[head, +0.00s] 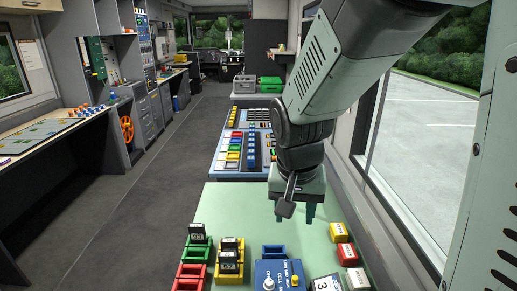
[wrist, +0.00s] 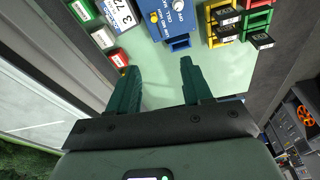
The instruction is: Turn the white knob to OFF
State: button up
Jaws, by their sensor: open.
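The white knob (head: 268,284) is on the blue control box (head: 278,266) at the near edge of the green table, left of a yellow knob (head: 295,281). In the wrist view the white knob (wrist: 178,5) is cut near the top edge, with the yellow knob (wrist: 154,17) to its left. Its pointer setting and the OFF mark are too small to read. My gripper (head: 294,217) is open and empty above the table, beyond the box and apart from it. In the wrist view its two fingers (wrist: 158,70) are spread with nothing between them.
A blue holder (head: 273,250) sits just behind the box. Green, yellow and red trays (head: 229,257) with black blocks stand left. Yellow, red and white blocks (head: 347,255) line the right side, near the window wall. A numbered card (head: 326,284) lies beside the box. The table's far left (head: 235,205) is clear.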

jog(key=m+g, duration=0.1)
jog(key=g, duration=0.1)
send_near(269, 281)
jog(key=shift+y, duration=0.3)
jog(key=f, duration=0.8)
jog(key=shift+d+f, duration=0.2)
jog(key=shift+d, duration=0.05)
jog(key=shift+c, duration=0.2)
grip_shut()
